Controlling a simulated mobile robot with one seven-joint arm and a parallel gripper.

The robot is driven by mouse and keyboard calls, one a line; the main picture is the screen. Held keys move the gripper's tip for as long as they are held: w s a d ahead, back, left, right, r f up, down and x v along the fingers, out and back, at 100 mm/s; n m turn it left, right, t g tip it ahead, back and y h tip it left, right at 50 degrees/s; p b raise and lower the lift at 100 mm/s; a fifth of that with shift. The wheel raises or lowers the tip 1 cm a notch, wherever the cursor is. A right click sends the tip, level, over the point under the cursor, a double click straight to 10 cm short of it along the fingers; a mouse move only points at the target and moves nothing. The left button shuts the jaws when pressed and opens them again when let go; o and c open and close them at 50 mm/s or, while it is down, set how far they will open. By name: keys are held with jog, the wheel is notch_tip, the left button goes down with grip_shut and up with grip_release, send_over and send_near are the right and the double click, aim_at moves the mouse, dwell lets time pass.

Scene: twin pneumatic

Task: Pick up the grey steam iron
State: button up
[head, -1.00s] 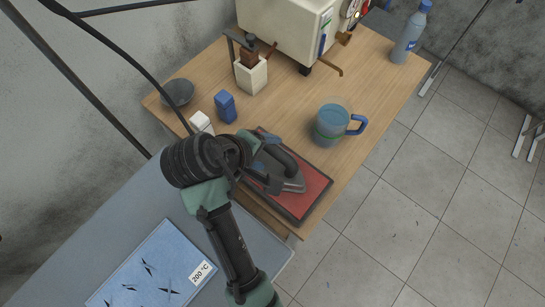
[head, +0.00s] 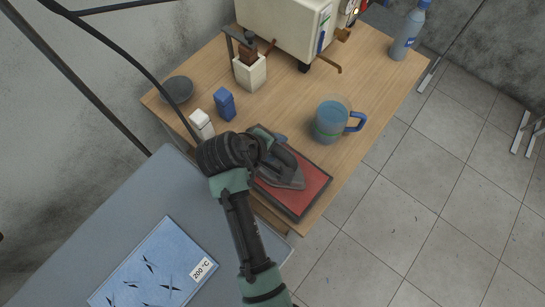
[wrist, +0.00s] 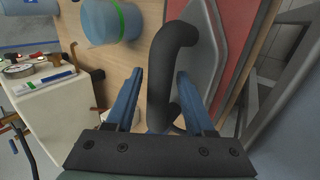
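The grey steam iron (head: 291,181) with a black handle rests on a red pad with a dark rim (head: 312,195) at the table's front edge. My gripper (head: 271,147) is at the iron's handle, and my wrist hides part of the iron. In the wrist view, the two blue fingers of my gripper (wrist: 160,74) are apart, on either side of the curved black handle of the iron (wrist: 163,60). A gap shows beside the handle, so the fingers look open around it. The iron's grey body shows to the right.
A blue-handled jug of water (head: 330,122) stands close to the pad. A white box (head: 201,124), a blue block (head: 225,104) and a grey bowl (head: 177,90) are at the left. A white machine (head: 288,28) and a bottle (head: 409,32) stand at the back of the wooden table (head: 385,75).

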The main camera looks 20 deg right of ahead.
grip_shut()
dwell(1.0)
jog(key=shift+w+r, duration=0.25)
jog(key=shift+r, duration=0.05)
